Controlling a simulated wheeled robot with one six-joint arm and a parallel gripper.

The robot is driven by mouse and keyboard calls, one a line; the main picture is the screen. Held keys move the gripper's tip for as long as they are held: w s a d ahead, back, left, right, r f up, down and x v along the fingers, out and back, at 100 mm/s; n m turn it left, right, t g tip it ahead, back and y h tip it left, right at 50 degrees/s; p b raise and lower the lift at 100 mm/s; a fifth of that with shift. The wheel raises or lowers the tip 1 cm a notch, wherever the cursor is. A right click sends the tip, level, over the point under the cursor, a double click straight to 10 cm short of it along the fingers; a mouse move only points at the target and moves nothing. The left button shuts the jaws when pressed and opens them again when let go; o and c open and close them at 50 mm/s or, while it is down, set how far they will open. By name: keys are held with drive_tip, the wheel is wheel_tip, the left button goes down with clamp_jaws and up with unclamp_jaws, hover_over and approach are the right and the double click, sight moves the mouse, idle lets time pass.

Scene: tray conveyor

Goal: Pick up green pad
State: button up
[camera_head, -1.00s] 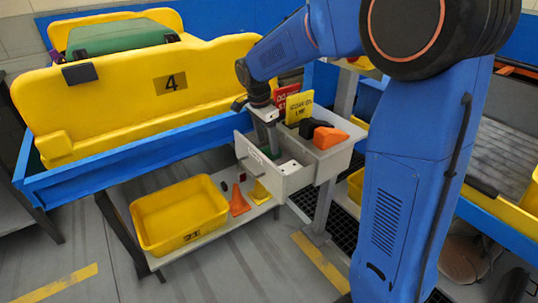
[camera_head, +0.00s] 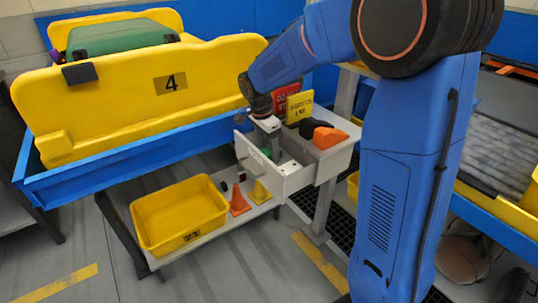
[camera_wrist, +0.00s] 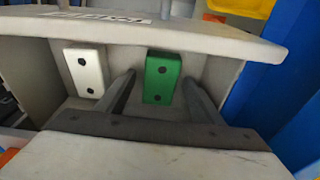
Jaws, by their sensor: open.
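The green pad (camera_wrist: 162,78) is a small block with two dark dots in the open grey drawer (camera_head: 287,181). In the wrist view it shows between and beyond my gripper's two fingers (camera_wrist: 160,80). The fingers are apart with nothing held; I cannot tell whether they touch the pad. A white pad (camera_wrist: 85,72) with two dots lies to the left of the left finger. In the head view my gripper (camera_head: 267,126) is over the drawer, pointing down, and its fingertips are hard to make out.
The drawer's labelled front wall (camera_wrist: 150,30) runs close past the pads. Orange and black items (camera_head: 329,137) and red and yellow signs (camera_head: 299,107) stand right of my gripper. A yellow bin (camera_head: 180,215) and small cones (camera_head: 239,202) sit on the shelf below.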

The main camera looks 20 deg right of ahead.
drive_tip(key=shift+f, duration=0.1)
idle(0.3)
drive_tip(key=c, duration=1.2)
